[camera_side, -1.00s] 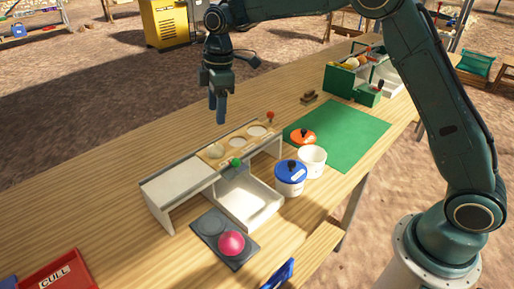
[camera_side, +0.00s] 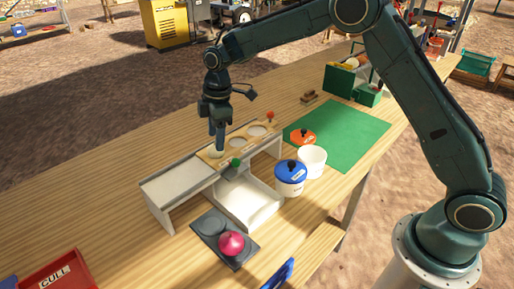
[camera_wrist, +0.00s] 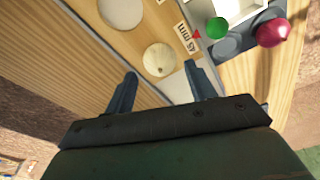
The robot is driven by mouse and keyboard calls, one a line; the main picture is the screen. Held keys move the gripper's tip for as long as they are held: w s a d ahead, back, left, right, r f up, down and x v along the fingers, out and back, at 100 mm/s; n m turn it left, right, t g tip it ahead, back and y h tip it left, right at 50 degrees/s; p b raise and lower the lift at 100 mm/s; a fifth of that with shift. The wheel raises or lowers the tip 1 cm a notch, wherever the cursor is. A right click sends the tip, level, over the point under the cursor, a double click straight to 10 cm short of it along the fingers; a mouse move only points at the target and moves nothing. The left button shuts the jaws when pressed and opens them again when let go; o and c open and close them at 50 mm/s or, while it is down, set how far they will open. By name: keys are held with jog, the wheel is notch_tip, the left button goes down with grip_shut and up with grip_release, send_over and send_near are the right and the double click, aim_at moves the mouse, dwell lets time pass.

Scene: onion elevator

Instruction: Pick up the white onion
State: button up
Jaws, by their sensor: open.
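The white onion (camera_wrist: 160,59) sits in a round hole of the wooden gauge strip on the white stand, the hole beside the "45 mm" label. In the side view the onion (camera_side: 214,154) is small and partly hidden by my fingers. My gripper (camera_side: 218,147) points down just above that hole. In the wrist view my gripper (camera_wrist: 160,72) is open, with its two fingers apart and the onion showing beyond and between the tips. Nothing is held. I cannot tell from the side view whether the fingers touch the onion.
A green knob (camera_side: 235,162) stands close to the gripper, above a white tray (camera_side: 248,203). A red onion (camera_side: 231,243) rests on a dark two-hollow plate. The table's left-back is clear.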

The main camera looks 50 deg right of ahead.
aim_at(212, 153)
jog(key=shift+w+a+f, duration=0.1)
jog(key=shift+a+f, duration=0.1)
jog(key=shift+f, duration=1.5)
jog(key=c, duration=0.7)
